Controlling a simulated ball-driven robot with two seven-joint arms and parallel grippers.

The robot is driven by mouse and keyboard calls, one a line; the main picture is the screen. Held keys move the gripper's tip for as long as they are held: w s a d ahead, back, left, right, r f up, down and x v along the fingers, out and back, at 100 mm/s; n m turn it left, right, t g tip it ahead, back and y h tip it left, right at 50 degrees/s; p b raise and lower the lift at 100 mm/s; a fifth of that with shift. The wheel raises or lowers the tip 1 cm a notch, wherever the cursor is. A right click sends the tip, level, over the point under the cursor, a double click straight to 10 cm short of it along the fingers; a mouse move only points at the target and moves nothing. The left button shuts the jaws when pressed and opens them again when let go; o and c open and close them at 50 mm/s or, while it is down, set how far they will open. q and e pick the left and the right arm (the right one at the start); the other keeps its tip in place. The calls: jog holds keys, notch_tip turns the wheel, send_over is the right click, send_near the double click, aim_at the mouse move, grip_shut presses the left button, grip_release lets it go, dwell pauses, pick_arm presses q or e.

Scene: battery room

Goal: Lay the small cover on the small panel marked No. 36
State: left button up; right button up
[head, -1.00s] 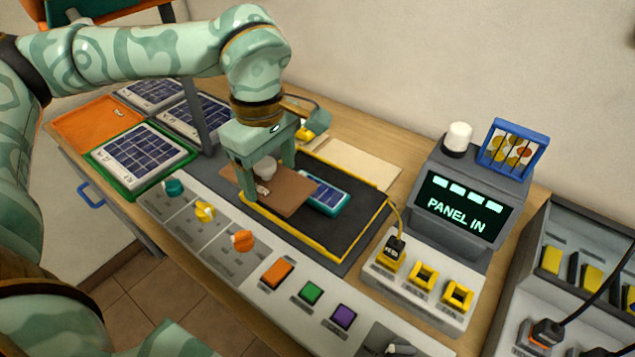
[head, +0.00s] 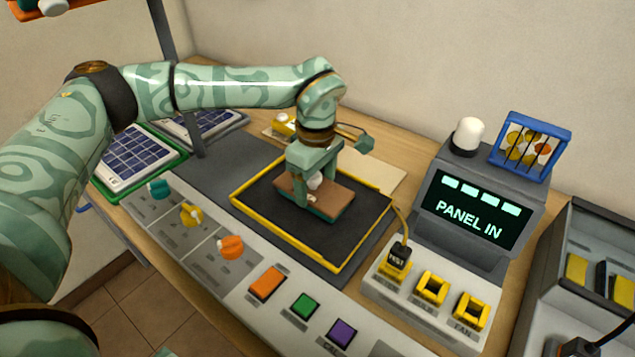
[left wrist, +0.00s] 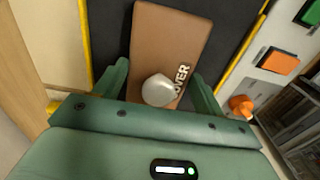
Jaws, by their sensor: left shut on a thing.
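The small cover (head: 340,201) is a brown plate with a white knob, and the letters "OVER" show on it in the left wrist view (left wrist: 168,40). The cover is above the black, yellow-edged mat (head: 268,205). A thin teal edge shows along the cover's near right side, where the small panel is. The rest of the panel and any number on it are hidden under the cover. I cannot tell whether the cover touches the panel. My right gripper is not in view.
A console screen (head: 474,208) reads "PANEL IN". In front of it are yellow sockets (head: 432,288), one with a cabled plug. Orange (head: 267,283), green and purple buttons and several knobs line the front. A grey post (head: 178,80) stands behind my left arm.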

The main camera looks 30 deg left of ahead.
aim_at(316, 177)
pick_arm(q)
jog(key=shift+s+r, duration=0.1)
jog(key=shift+r, duration=0.05)
jog(key=o, duration=1)
jog(key=shift+r, duration=0.3)
notch_tip(316, 177, up, 11)
jog(key=p, duration=0.3)
jog(key=shift+r+p, duration=0.2)
jog(key=shift+p, duration=0.2)
